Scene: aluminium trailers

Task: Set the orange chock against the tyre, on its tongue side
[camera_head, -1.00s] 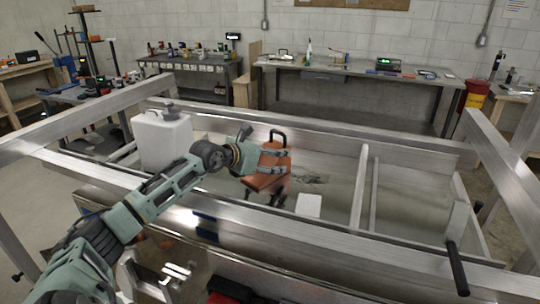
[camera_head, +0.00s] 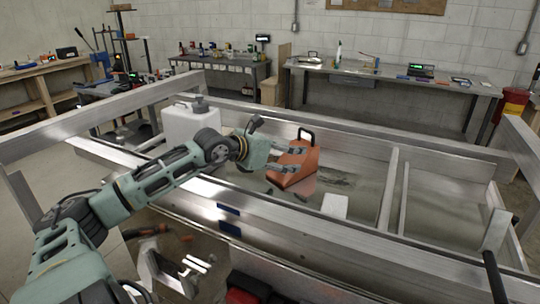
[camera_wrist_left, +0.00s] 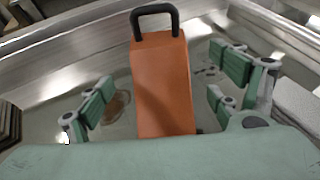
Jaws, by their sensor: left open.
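The orange chock (camera_head: 297,168), with a black loop handle on top, sits in the metal trailer bed in the head view. My left gripper (camera_head: 296,154) reaches over it from the left. In the left wrist view the chock (camera_wrist_left: 163,90) stands between the open fingers (camera_wrist_left: 160,98), with visible gaps on both sides. Its lower end is hidden behind my gripper's palm. I cannot make out the tyre in either view. My right gripper is not in view.
A white jug (camera_head: 190,128) stands in the bed left of the chock, and a pale block (camera_head: 335,206) lies right of it. Aluminium rails (camera_head: 300,232) edge the bed. Workbenches (camera_head: 390,76) line the back wall.

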